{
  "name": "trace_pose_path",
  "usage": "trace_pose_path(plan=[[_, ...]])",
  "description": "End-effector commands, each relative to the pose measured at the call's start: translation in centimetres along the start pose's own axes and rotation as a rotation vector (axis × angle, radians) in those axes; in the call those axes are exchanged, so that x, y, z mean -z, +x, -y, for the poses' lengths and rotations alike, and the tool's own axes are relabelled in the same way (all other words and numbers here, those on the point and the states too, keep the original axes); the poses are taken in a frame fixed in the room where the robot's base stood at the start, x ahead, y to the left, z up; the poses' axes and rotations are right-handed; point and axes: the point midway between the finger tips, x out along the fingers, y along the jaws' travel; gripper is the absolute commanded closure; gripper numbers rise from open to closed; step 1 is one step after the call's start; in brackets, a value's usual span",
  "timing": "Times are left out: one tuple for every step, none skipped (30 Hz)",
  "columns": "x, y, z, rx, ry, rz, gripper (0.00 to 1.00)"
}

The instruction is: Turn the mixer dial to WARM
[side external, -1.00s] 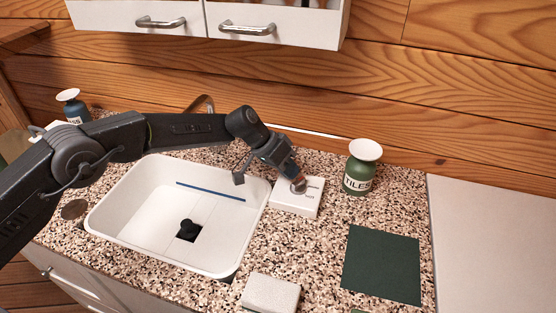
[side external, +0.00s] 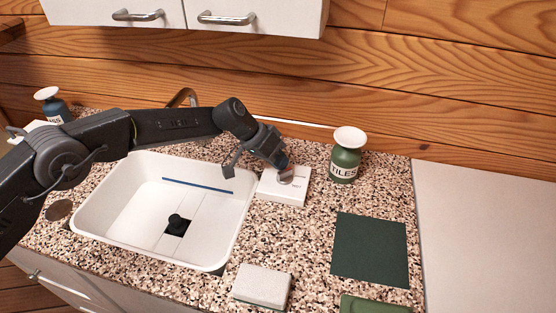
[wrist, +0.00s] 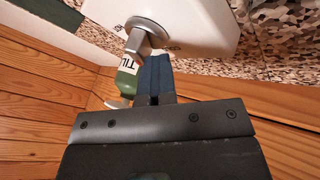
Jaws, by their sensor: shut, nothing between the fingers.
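The mixer is a white box (side external: 284,194) on the counter just right of the sink, with a round metal dial (side external: 287,176) on top. Small dark lettering on the box is too small to read surely. In the wrist view the box (wrist: 200,22) fills the top and the dial's grey handle (wrist: 149,33) stands out from it. My gripper (side external: 282,162) is shut and empty, its fingertips right at the dial. In the wrist view the dark blue fingers (wrist: 154,75) end beside the handle; I cannot tell whether they touch it. The dial's pointed-to mark is unclear.
A white sink (side external: 165,212) lies to the left. A green TILES bottle (side external: 345,164) stands close right of the mixer. A dark green mat (side external: 370,250) and a pale sponge-like block (side external: 262,286) lie in front. A cabinet (side external: 185,14) hangs above.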

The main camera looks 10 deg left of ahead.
Motion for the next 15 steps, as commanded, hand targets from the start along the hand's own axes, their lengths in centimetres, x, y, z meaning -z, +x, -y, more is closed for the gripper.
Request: trace_pose_path(plan=[[-0.07, 0.38, -0.68, -0.007, 0.003, 0.005, 1.0], [-0.05, 0.41, -0.71, -0.008, 0.003, 0.005, 1.0], [-0.02, 0.44, -0.76, -0.008, 0.003, 0.006, 1.0], [0.01, 0.48, -0.81, -0.009, 0.004, 0.006, 1.0], [0.04, 0.51, -0.86, -0.009, 0.004, 0.006, 1.0], [0.07, 0.57, -0.91, -0.01, 0.004, 0.007, 1.0], [0.09, 0.61, -0.93, -0.01, 0.003, 0.008, 1.0], [0.1, 0.66, -0.95, -0.01, 0.003, 0.008, 1.0], [0.13, 0.71, -0.97, -0.011, 0.003, 0.009, 1.0], [0.16, 0.74, -0.99, -0.011, 0.003, 0.009, 1.0], [0.19, 0.76, -1.01, -0.011, 0.003, 0.01, 1.0], [0.22, 0.81, -1.04, -0.012, 0.003, 0.01, 1.0], [0.24, 0.83, -1.06, -0.012, 0.003, 0.011, 1.0], [0.27, 0.86, -1.08, -0.012, 0.003, 0.011, 1.0], [0.31, 0.88, -1.12, -0.012, 0.003, 0.011, 1.0]])
